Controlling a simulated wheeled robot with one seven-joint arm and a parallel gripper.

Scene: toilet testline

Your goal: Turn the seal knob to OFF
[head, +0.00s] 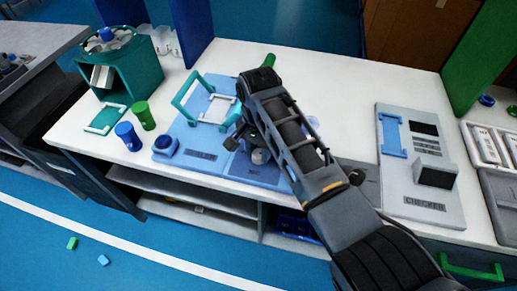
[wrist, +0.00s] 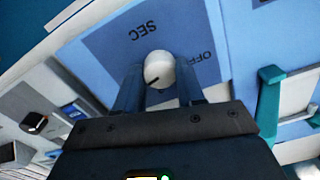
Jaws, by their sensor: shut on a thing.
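The upside-down labels SEC and OFF stand above and to the right of the knob. My gripper (wrist: 158,83) has one finger on each side of the knob and is shut on it. In the head view the knob (head: 259,156) shows under my gripper (head: 252,145), partly hidden by it.
A teal handle frame (head: 185,92) stands left of my arm on the blue sealer base. A blue round button (head: 166,145) sits at its front left. Blue and green cylinders stand farther left.

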